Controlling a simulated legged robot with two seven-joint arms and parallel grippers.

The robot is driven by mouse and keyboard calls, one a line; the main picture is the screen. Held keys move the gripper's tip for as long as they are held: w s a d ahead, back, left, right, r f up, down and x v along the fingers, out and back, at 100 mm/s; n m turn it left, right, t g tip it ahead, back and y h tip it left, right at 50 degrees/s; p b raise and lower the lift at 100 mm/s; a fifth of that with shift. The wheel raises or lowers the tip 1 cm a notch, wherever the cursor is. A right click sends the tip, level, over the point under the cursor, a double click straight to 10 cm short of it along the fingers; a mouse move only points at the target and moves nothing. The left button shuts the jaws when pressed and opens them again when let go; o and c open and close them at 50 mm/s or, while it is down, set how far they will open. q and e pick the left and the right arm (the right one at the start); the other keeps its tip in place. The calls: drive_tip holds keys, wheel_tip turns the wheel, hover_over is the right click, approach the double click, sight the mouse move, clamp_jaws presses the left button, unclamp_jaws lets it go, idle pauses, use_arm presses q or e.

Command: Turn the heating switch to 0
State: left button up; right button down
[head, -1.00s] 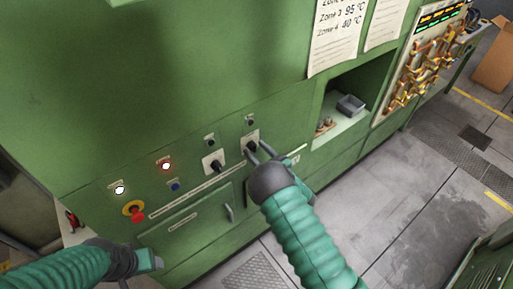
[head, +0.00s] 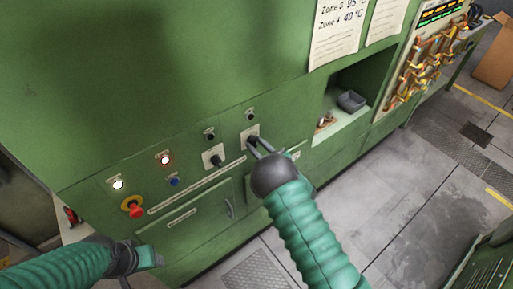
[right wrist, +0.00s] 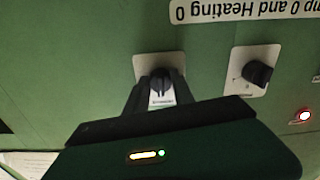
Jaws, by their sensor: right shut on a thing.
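Two black rotary switches on pale square plates sit side by side on the green panel. My right gripper (head: 261,145) is at the right-hand switch (head: 252,139). In the right wrist view its fingers (right wrist: 160,95) are shut on this switch's black knob (right wrist: 161,79), which sticks out from the plate. The other switch (head: 213,158) is free, and also shows in the right wrist view (right wrist: 258,73). An upside-down label (right wrist: 240,10) there reads partly "mp 0 and Heating 0". My left gripper (head: 150,257) is low at the left, away from the switches; its jaw opening is unclear.
A red emergency stop knob (head: 136,211), a blue button (head: 174,181) and lit white (head: 118,184) and red (head: 165,160) lamps lie left of the switches.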

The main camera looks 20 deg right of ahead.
drive_tip(key=shift+n, duration=0.3)
use_arm(q)
drive_tip(key=shift+f, duration=0.3)
use_arm(e)
drive_tip(key=c, duration=1.1)
unclamp_jaws()
use_arm(q)
drive_tip(key=b+x, duration=0.2)
drive_tip(key=s+b+x, duration=0.1)
drive_tip(key=b+x, duration=0.2)
drive_tip(key=shift+f, duration=0.1)
use_arm(e)
drive_tip(key=v, duration=1.6)
drive_tip(key=shift+s+d, duration=0.2)
drive_tip(key=shift+s, duration=0.15)
